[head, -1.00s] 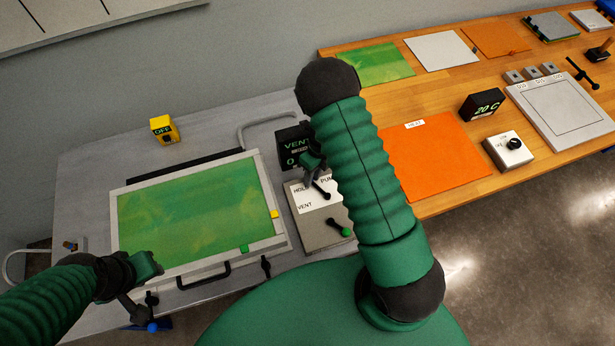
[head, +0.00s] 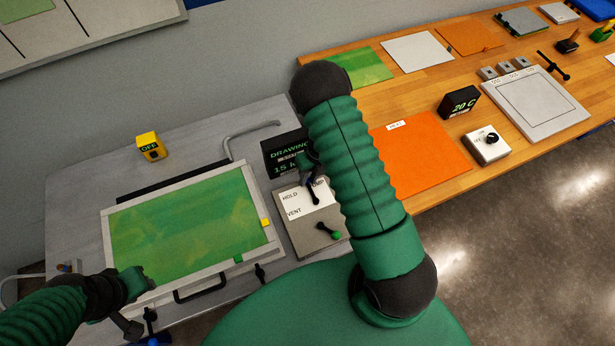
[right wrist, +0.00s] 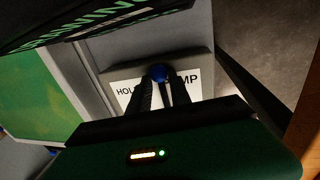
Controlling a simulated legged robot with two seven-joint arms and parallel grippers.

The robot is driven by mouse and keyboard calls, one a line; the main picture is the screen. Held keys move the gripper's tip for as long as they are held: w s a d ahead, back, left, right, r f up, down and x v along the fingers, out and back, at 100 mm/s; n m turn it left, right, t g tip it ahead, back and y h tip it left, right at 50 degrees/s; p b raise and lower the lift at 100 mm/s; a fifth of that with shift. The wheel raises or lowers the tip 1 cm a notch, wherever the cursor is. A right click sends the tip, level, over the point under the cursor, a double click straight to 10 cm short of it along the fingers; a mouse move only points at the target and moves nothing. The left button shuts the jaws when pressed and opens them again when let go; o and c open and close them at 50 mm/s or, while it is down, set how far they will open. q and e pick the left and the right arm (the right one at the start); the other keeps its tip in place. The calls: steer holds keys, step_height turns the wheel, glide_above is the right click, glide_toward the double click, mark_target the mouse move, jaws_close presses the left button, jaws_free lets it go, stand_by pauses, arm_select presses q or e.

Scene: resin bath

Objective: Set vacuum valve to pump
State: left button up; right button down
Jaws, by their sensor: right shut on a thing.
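The vacuum valve box (head: 310,237) is grey with a white label plate reading HOLD, VENT and, partly covered, PUMP. It stands right of the green-filled bath. My right gripper (head: 311,178) is over the upper part of the plate. In the right wrist view its two dark fingers (right wrist: 160,84) are shut on the valve's blue knob (right wrist: 158,72), between the words HOLD and PUMP. The black display (head: 284,153) behind the valve reads DRAWING and 15 k, partly hidden by my arm. My left gripper (head: 136,287) is at the bath's front left corner; its jaws are unclear.
The framed green bath (head: 262,238) fills the middle of the grey table. A green-knobbed lever (head: 334,234) sits at the valve box's front. A yellow OFF box (head: 150,146) stands behind the bath. An orange sheet (head: 425,160) lies on the wooden bench at right.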

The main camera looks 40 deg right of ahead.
steer(key=shift+s+f, duration=0.15)
steer(key=shift+s, duration=0.1)
steer(key=c, duration=1.6)
jaws_free()
steer(key=shift+o, duration=0.6)
steer(key=shift+w+d, duration=0.1)
steer(key=shift+d+r, duration=0.1)
steer(key=shift+r, duration=0.35)
steer(key=d+r, duration=0.3)
steer(key=r, duration=1.2)
steer(key=shift+s+r, duration=0.35)
